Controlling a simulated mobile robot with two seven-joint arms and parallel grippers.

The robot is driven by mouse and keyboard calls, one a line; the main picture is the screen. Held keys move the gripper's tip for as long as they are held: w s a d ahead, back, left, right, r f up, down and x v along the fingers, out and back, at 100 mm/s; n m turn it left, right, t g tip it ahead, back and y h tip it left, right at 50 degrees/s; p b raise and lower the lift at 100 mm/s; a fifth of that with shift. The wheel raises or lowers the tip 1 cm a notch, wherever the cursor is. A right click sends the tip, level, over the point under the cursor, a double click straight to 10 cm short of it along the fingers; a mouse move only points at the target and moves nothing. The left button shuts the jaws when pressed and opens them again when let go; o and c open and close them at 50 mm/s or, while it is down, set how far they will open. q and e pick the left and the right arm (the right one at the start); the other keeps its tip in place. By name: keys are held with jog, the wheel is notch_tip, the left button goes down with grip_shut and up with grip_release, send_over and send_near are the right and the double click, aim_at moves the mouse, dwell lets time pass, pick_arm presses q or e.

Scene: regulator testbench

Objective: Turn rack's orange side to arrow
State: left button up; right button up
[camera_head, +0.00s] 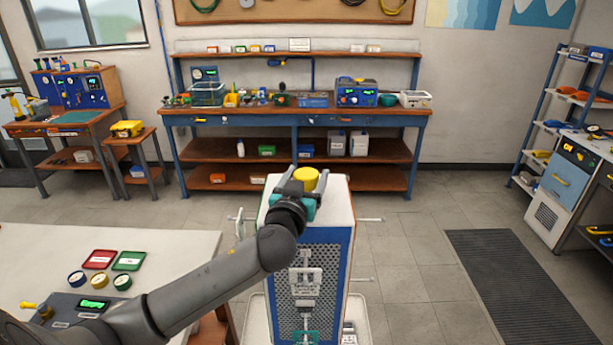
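The rack (340,265) stands upright in the middle foreground as a tall box with a white top, blue edges and a grey perforated front carrying grey fittings and labels. A yellow round knob (306,178) is at the rack's top. My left gripper (307,177) is over the top with one finger on each side of the knob; I cannot tell whether they press on it. My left arm hides part of the rack's left side. My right gripper is not in view.
Thin rods (370,219) stick out from the rack's sides. A white table (180,250) at left holds red and green trays, round gauges and a device with a green display. A long workbench (300,118) stands behind. Floor to the right is clear, with a dark mat (520,285).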

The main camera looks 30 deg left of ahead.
pick_arm(q)
grip_shut()
dwell(0.4)
